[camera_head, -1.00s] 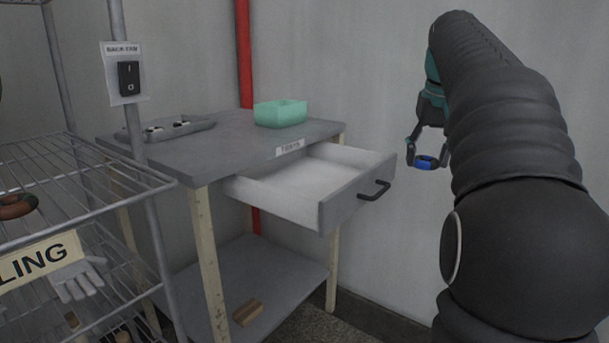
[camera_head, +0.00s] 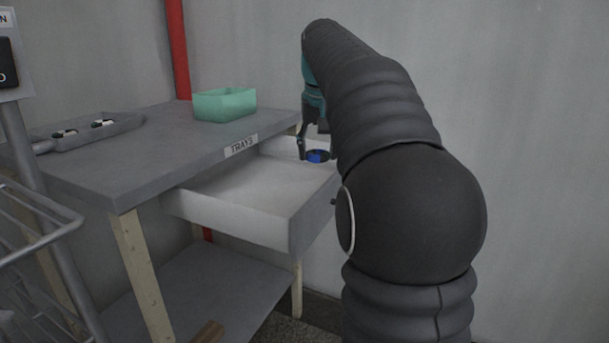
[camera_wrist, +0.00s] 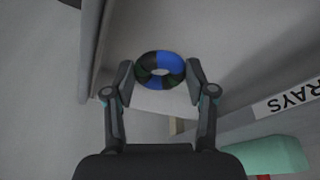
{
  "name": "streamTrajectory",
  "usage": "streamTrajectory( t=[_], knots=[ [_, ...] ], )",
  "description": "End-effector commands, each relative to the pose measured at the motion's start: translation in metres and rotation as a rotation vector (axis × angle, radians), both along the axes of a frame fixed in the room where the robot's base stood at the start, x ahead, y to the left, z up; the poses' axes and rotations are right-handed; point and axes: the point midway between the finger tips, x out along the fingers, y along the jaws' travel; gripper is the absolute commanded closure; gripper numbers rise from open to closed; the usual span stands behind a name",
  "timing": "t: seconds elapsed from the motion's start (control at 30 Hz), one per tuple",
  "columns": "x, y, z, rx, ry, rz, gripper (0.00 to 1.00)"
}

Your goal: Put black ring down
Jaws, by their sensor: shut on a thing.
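A black ring with blue sections (camera_wrist: 160,68) is held between the two fingers of my gripper (camera_wrist: 158,84) in the wrist view. My gripper is shut on the ring, at the far right part of the open drawer (camera_head: 250,200) as seen in the head view. In the wrist view the pale drawer floor lies behind the ring. I cannot tell whether the ring touches the drawer.
The table (camera_head: 165,150) bears a green bin (camera_head: 224,104) and a grey tray (camera_head: 88,132) with small black and white items. The drawer front carries no ring. A lower shelf (camera_head: 215,290) holds a brown block (camera_head: 208,333). A wire rack (camera_head: 40,215) stands at left.

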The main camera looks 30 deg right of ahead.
Motion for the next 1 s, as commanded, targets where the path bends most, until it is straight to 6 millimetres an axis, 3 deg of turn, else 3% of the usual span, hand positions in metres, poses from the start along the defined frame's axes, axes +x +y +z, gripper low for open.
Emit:
streamTrajectory(
  t=[0.2, 0.37, 0.6, 1.0],
  knots=[
    [0.016, 0.019, -0.014, -0.001, 0.0, 0.004, 0.72],
    [0.017, 0.02, -0.022, 0.0, 0.0, 0.002, 0.72],
    [0.017, 0.02, -0.054, 0.0, 0.001, 0.003, 0.72],
    [0.017, 0.02, -0.058, -0.001, 0.0, 0.003, 0.72]
  ],
)
